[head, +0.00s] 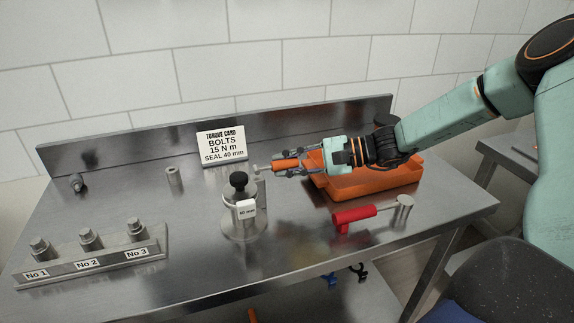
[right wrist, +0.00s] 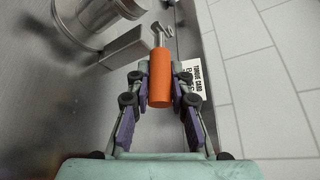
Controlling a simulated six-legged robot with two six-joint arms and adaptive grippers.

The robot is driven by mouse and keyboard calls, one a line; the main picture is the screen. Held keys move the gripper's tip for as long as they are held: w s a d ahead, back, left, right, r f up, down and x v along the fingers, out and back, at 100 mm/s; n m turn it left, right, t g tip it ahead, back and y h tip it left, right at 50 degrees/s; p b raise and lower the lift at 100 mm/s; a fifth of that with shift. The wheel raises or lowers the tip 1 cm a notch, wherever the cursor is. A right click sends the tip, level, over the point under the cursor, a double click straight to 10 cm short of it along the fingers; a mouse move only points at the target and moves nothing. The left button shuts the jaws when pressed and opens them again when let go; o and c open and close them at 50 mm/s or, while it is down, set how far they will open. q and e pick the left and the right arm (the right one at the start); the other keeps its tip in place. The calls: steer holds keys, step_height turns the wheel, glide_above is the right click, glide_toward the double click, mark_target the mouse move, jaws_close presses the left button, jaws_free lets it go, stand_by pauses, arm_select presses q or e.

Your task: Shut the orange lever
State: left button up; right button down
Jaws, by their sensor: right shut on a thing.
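The orange lever (head: 286,165) has a round orange handle and a short metal shaft with a metal head. My right gripper (head: 285,165) reaches in from the right and is shut on the handle, just behind the steel canister with a black knob (head: 239,181). In the right wrist view the handle (right wrist: 160,85) lies between the two fingers, its metal end pointing away from the palm. I cannot tell whether the metal end touches the canister. My left gripper is not in view.
An orange tray (head: 345,187) lies under my right forearm. A red-handled tool (head: 355,215) lies in front of it. A torque card (head: 222,146) stands at the back. A numbered rack (head: 90,264) with bolts sits at the front left. The table's (head: 190,225) left middle is mostly clear.

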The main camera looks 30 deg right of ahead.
mark_target(288, 160)
steer(key=shift+s+a, duration=0.1)
steer(key=c, duration=1.2)
jaws_free()
steer(key=shift+s, duration=0.1)
step_height(288, 160, up, 10)
steer(key=shift+c, duration=0.4)
